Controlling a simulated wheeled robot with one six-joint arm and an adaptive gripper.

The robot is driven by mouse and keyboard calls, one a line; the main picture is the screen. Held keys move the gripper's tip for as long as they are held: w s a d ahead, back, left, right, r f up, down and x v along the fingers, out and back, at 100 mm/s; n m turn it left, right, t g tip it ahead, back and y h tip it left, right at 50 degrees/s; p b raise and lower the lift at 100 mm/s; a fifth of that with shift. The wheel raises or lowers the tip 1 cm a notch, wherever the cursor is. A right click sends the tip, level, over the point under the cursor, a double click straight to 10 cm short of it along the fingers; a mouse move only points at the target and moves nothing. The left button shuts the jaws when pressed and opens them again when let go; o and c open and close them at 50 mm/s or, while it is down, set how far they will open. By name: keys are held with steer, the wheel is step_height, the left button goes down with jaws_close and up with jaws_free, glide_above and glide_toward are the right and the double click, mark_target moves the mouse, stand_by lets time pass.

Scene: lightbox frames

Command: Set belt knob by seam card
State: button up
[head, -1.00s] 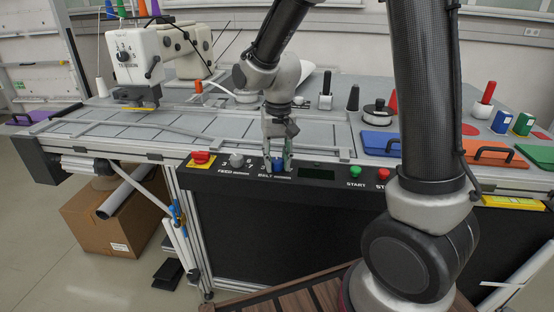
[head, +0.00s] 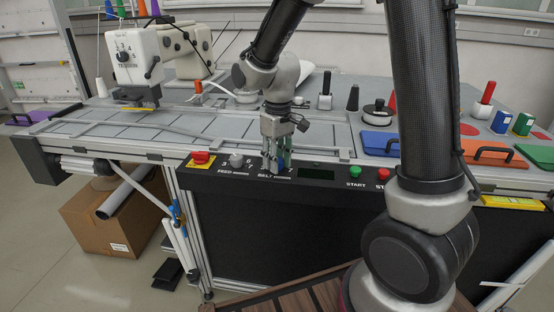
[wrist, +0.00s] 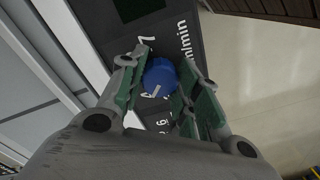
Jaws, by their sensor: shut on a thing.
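The blue belt knob (wrist: 159,77) sits on the black control panel (wrist: 102,25), between the green-padded fingers of my gripper (wrist: 158,88) in the wrist view. A white pointer line shows on its face, aimed toward the lower left of that view. My gripper (head: 276,166) also shows in the head view, pointing down at the panel above the BELT label, and is shut on the knob. There the fingers mostly hide the knob. Parts of the printed scale show around it in the wrist view. I cannot make out a seam card in any view.
A sewing machine (head: 135,55) stands at the back left.

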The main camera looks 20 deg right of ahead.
stand_by(0.3)
steer(key=o, duration=1)
steer(key=shift+o, duration=0.2)
step_height(320, 180, up, 12)
steer(key=shift+d, duration=0.15)
steer(key=shift+w, duration=0.15)
steer(key=s+d+r+m+t, duration=0.2)
steer(key=s+d, duration=0.5)
steer(key=s, duration=0.3)
steer(key=s+d+r+m+t, duration=0.1)
steer(key=s+d+m+t, duration=0.1)
steer(key=s+d, duration=0.5)
steer(key=s+m, duration=0.1)
steer(key=s, duration=0.2)
steer(key=shift+s+d+r+t, duration=0.2)
steer(key=shift+s+r+t, duration=0.1)
steer(key=shift+r, duration=0.05)
